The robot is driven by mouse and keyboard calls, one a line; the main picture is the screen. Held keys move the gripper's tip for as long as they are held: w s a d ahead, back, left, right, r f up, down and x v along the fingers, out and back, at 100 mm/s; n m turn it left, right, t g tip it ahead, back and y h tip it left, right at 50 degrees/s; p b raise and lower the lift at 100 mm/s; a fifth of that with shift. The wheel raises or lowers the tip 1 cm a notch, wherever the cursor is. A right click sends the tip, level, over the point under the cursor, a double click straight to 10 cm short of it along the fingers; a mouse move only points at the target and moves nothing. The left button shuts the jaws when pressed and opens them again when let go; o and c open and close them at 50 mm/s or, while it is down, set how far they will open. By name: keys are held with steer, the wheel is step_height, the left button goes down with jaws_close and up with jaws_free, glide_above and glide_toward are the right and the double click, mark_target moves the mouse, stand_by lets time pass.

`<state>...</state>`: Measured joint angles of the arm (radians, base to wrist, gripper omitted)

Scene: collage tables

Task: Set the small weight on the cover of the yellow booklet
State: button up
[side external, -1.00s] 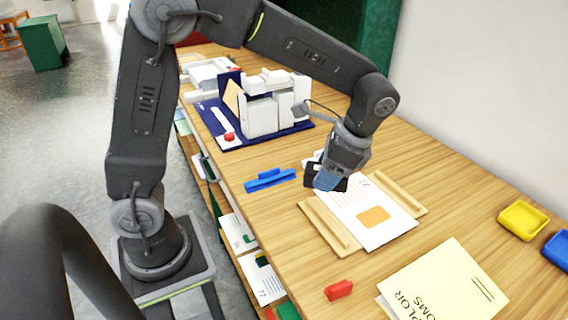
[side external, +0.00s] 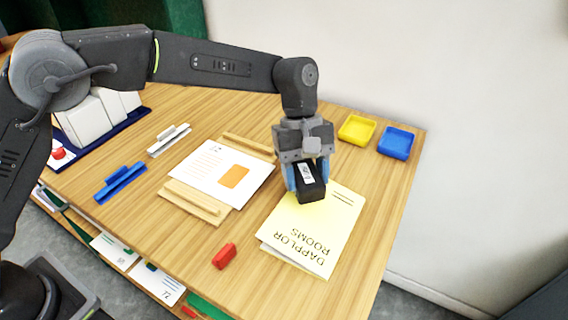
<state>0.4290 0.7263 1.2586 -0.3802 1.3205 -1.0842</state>
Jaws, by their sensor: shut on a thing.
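The yellow booklet (side external: 325,225) lies on the right part of the wooden table, its printed cover facing up. My gripper (side external: 307,184) is over the booklet's upper left part, pointing down. It is shut on a small black weight (side external: 312,192) with a pale label. The weight is at or just above the cover; I cannot tell whether it touches. The gripper hides part of the booklet's upper left edge.
A white sheet with an orange patch (side external: 234,176) rests on a wooden stand left of the booklet. A red block (side external: 224,256) lies in front. Yellow (side external: 356,129) and blue (side external: 395,143) trays stand at the back right. A blue rail (side external: 121,184) lies further left.

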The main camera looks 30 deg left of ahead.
mark_target(304, 211)
steer(key=shift+f, duration=1.9)
steer(key=shift+f, duration=0.35)
steer(key=shift+d+f, duration=0.1)
steer(key=shift+f, duration=0.2)
steer(key=shift+f, duration=1.55)
steer(key=o, duration=1.3)
steer(key=shift+f, duration=0.1)
steer(key=shift+o, duration=0.2)
steer(key=shift+r, duration=3.55)
